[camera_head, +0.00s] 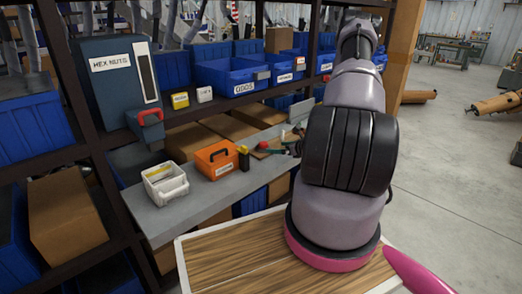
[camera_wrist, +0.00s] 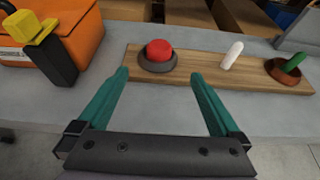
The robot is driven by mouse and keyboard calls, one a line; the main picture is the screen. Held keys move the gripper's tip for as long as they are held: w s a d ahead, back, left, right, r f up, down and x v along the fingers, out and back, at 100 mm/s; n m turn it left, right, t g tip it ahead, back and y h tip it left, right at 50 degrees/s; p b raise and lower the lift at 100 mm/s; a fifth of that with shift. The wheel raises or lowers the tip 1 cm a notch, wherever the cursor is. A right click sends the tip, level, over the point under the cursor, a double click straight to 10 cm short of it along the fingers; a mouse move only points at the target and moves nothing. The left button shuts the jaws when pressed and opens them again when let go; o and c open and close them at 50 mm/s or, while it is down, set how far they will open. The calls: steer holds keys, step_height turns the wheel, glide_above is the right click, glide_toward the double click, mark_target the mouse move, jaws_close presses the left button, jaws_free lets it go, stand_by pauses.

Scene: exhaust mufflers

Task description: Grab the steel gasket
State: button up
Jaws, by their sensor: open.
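My gripper (camera_wrist: 160,76) is open and empty in the wrist view, its two teal fingers spread and pointing toward a wooden board (camera_wrist: 208,73). A dark grey ring (camera_wrist: 146,66) lies on the board between and just beyond the fingertips, around the base of a red rounded peg (camera_wrist: 159,49); it looks like the steel gasket. A white peg (camera_wrist: 232,52) stands bare in the middle. A reddish-brown ring (camera_wrist: 278,71) sits around a green peg (camera_wrist: 294,62) at the right end. In the head view my arm hides part of the board.
A white caddy (camera_head: 166,185) is farther left. Blue bins (camera_head: 232,75) and a hex-nuts dispenser (camera_head: 117,80) are above. The shelf in front of the board is clear.

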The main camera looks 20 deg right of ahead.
mark_target(267, 147)
steer(key=x, duration=0.7)
steer(key=shift+w+a, duration=0.1)
steer(key=shift+r, duration=0.1)
steer(key=c, duration=1.3)
